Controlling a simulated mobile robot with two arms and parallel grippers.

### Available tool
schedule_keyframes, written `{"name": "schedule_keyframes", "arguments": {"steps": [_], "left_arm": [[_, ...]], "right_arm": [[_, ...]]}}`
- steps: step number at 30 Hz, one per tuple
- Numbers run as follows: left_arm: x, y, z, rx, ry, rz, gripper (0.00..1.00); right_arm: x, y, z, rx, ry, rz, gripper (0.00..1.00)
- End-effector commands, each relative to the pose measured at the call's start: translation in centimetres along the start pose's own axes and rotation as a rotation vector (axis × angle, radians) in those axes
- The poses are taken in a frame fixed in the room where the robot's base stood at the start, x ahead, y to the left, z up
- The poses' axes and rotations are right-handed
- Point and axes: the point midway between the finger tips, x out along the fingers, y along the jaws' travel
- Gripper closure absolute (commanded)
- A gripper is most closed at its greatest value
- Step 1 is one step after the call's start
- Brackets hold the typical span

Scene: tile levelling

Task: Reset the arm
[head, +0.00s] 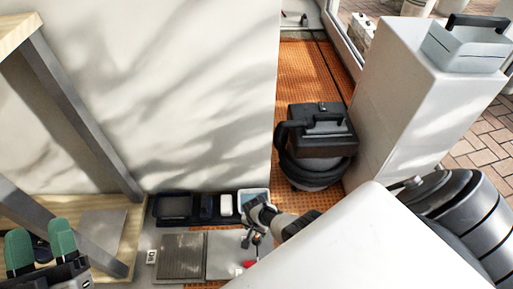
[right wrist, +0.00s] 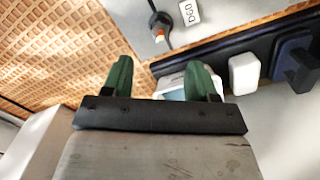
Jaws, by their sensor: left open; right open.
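My left gripper (head: 40,240) is at the bottom left of the head view, its two green fingers apart and nothing between them. My right gripper (right wrist: 161,75) has its green fingers apart in the right wrist view. A light blue container (right wrist: 176,84) shows beyond and between these fingers, partly hidden; I cannot tell whether they touch it. The container also shows in the head view (head: 244,194). A grey and black part hides some of it there, and the right gripper's fingers cannot be made out.
A black mat (right wrist: 220,52) bears a white block (right wrist: 244,73) and a dark blue item (right wrist: 291,62). A ribbed grey tile (head: 181,256) lies in front. A black-topped bucket vacuum (head: 318,135) and a white pedestal (head: 395,110) stand to the right. A wooden-and-metal frame stands left.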

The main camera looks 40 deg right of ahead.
Motion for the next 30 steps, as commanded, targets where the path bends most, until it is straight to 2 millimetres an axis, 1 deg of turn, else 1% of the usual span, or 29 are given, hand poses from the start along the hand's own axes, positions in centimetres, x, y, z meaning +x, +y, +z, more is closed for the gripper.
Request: {"name": "schedule_keyframes", "arguments": {"steps": [3, 7, 23, 25, 27, 29, 30], "left_arm": [[0.0, -0.1, 0.6, 0.002, -0.055, -0.002, 0.48], [0.0, -0.2, 0.9, 0.003, -0.078, -0.003, 0.48], [-0.1, -0.2, 0.9, 0.003, -0.078, -0.003, 0.48], [-0.1, -0.2, 0.9, 0.003, -0.078, -0.003, 0.48], [0.0, -0.2, 0.9, 0.003, -0.078, -0.003, 0.48], [0.0, -0.2, 0.9, 0.003, -0.077, -0.003, 0.48], [0.0, -0.2, 0.9, 0.003, -0.077, -0.003, 0.48]], "right_arm": [[-0.3, 0.0, 0.0, 0.0, 0.0, 0.0, 0.42], [-0.4, 0.0, 0.0, 0.0, 0.0, 0.0, 0.42], [-0.4, -0.1, -0.1, -0.004, 0.004, -0.006, 0.42], [-0.7, -0.6, -0.4, -0.024, 0.024, -0.033, 0.42], [-1.4, -1.5, -1.1, -0.069, 0.067, -0.087, 0.42], [-2.4, -2.8, -1.8, -0.128, 0.123, -0.157, 0.42], [-3.5, -3.8, -2.2, -0.176, 0.171, -0.214, 0.42]]}}
